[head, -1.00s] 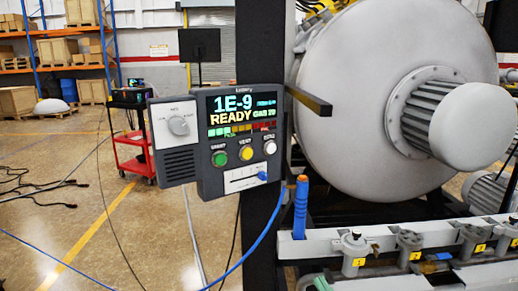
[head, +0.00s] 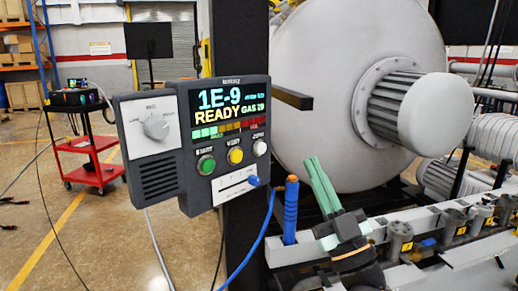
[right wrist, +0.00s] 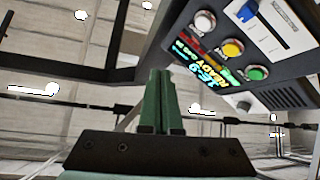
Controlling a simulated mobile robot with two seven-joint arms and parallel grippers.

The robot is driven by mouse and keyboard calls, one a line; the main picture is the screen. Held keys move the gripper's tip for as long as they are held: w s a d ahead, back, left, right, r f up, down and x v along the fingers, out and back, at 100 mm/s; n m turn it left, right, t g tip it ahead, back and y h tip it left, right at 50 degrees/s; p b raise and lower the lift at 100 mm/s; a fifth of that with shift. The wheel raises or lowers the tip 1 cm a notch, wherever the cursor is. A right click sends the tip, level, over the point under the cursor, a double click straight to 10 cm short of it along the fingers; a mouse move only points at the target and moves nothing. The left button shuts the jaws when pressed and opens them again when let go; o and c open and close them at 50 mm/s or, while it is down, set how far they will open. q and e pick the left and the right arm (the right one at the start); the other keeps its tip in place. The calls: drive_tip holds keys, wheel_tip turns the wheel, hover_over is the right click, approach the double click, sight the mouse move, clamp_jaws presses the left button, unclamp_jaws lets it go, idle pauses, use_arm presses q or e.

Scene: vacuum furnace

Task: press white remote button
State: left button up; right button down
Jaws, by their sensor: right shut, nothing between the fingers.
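The remote is a dark grey control box (head: 190,178) mounted on a black post, with a lit screen reading 1E-9 READY. Its white button (head: 260,148) is at the right end of a row, beside a yellow button (head: 236,156) and a green button (head: 206,165). In the right wrist view the white button (right wrist: 205,22) is at the upper right. My right gripper (head: 316,170) has green fingers, shut and empty, pointing up, to the right of and apart from the box. Its fingers also show in the right wrist view (right wrist: 160,85). My left gripper is out of view.
A blue slider knob (head: 253,181) and a grey dial (head: 156,126) are on the box. A blue cable (head: 262,235) hangs below. A blue-and-orange upright handle (head: 291,210) stands beside my gripper. The large furnace (head: 325,90) is behind. A red cart (head: 92,160) stands at left.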

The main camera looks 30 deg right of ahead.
sight(261, 149)
drive_tip(key=shift+h, duration=0.3)
drive_tip(key=w+a, duration=0.2)
drive_tip(key=w, duration=0.6)
drive_tip(key=shift+w+a+b, duration=0.25)
drive_tip(key=shift+b, duration=0.15)
drive_tip(key=shift+w+f, duration=0.1)
idle(1.6)
drive_tip(key=shift+w+a, duration=0.1)
drive_tip(key=shift+w, duration=0.2)
drive_tip(key=shift+w+a+b, duration=0.1)
drive_tip(key=shift+w+b, duration=0.2)
drive_tip(key=shift+w, duration=0.05)
idle(0.6)
drive_tip(key=shift+s, duration=0.15)
drive_tip(key=shift+s+d, duration=0.2)
drive_tip(key=shift+s, duration=0.4)
